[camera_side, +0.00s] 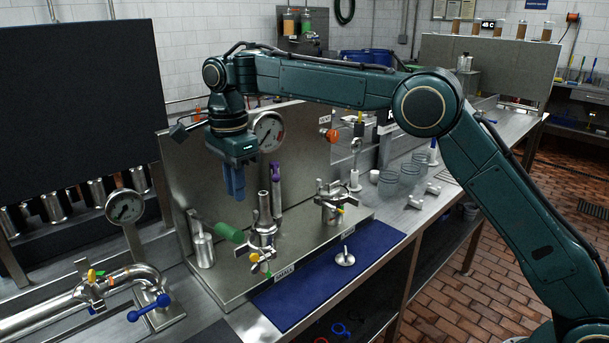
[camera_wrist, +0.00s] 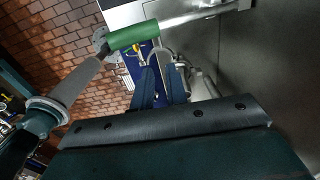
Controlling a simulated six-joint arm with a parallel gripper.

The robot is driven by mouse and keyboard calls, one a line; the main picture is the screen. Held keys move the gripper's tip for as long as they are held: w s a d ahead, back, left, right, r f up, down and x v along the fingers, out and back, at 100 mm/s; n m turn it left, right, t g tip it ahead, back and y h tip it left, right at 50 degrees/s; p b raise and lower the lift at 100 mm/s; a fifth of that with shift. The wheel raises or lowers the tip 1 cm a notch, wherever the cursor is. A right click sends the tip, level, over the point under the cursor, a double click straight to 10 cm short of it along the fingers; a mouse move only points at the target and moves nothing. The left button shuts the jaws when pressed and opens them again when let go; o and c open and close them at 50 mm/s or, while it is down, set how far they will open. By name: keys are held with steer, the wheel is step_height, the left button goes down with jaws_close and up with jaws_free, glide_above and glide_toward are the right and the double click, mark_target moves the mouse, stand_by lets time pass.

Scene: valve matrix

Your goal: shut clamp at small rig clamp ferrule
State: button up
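The small rig (camera_side: 263,222) is an upright metal fitting behind a "SMALL" label (camera_side: 285,272). A metal clamp (camera_side: 262,252) sits around it low down, with a yellow and green wing nut (camera_side: 254,257) at its front. I cannot tell whether the clamp is shut. My gripper (camera_side: 236,198) points down, above and left of the rig, apart from it. In the wrist view, the blue fingers (camera_wrist: 160,70) stand apart with nothing held between them. Curved metal parts of the rig show beyond the fingertips, partly hidden.
A green handle (camera_side: 229,232) juts out left of the rig and also shows in the wrist view (camera_wrist: 132,36). A purple-topped handle (camera_side: 276,178) and gauge (camera_side: 268,130) stand behind. Another clamped fitting (camera_side: 333,203) stands right. The blue mat (camera_side: 325,285) is mostly clear.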

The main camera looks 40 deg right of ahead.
mark_target(243, 245)
step_height(243, 245, down, 13)
steer(key=shift+f, duration=0.1)
stand_by(0.6)
steer(key=c, duration=0.3)
jaws_close()
steer(key=shift+s+d+n, duration=0.1)
steer(key=shift+s+n, duration=0.05)
steer(key=shift+n, duration=0.15)
steer(key=shift+s+d+n, duration=0.35)
steer(key=shift+d+n, duration=0.45)
steer(key=shift+n, duration=1.1)
steer(key=shift+s+d+n, duration=0.35)
steer(key=shift+d+n, duration=0.5)
steer(key=shift+n, duration=1.05)
steer(key=shift+s+d+n, duration=0.35)
steer(key=shift+d+n, duration=0.45)
steer(key=shift+n, duration=1.1)
